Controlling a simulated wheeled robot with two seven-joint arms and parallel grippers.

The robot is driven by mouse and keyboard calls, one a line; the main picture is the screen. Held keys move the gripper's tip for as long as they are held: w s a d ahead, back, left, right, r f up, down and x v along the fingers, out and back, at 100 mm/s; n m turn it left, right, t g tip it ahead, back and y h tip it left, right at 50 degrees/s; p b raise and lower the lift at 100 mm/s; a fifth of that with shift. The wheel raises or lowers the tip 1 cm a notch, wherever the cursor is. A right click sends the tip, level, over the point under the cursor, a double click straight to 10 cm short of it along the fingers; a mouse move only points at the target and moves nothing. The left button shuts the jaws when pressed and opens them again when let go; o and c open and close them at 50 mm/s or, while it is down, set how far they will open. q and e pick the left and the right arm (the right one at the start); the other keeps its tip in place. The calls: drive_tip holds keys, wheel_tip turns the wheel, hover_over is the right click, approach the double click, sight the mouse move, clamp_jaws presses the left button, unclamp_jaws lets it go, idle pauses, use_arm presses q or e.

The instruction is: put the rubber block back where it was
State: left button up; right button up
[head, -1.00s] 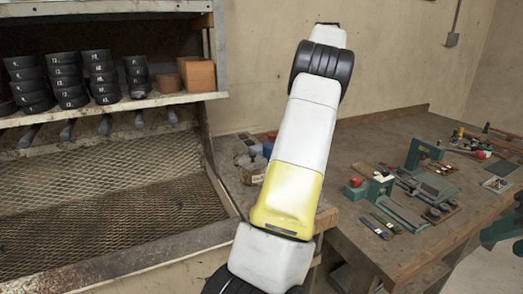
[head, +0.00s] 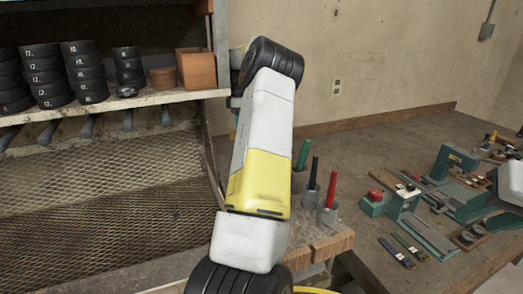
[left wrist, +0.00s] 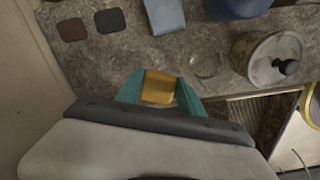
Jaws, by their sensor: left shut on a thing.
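The amber-yellow rubber block (left wrist: 158,87) is between the teal fingers of my left gripper (left wrist: 158,96) in the left wrist view. The gripper is shut on it, above or at the near part of a grey speckled worktop (left wrist: 120,55); I cannot tell whether the block touches it. In the head view my left arm rises through the middle, and its gripper and the block are hidden. My right gripper (head: 503,224) shows only partly at the right edge, over the bench; its finger opening is unclear.
In the left wrist view, a brown square (left wrist: 72,29), a dark square (left wrist: 110,20), a pale block (left wrist: 165,14), a glass jar (left wrist: 207,64) and a lidded tin (left wrist: 276,58) surround the block. In the head view, black rolls (head: 80,70) fill a shelf; tools crowd the right bench (head: 365,165).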

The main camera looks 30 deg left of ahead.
use_arm(q)
wheel_tip(320, 180, down, 8)
drive_tip(key=shift+f, duration=0.15)
idle(0.3)
drive_tip(key=o, duration=1.3)
drive_tip(key=shift+f, duration=0.1)
wheel_tip(320, 180, up, 12)
drive_tip(key=shift+r, duration=0.15)
drive_tip(key=shift+d, duration=0.1)
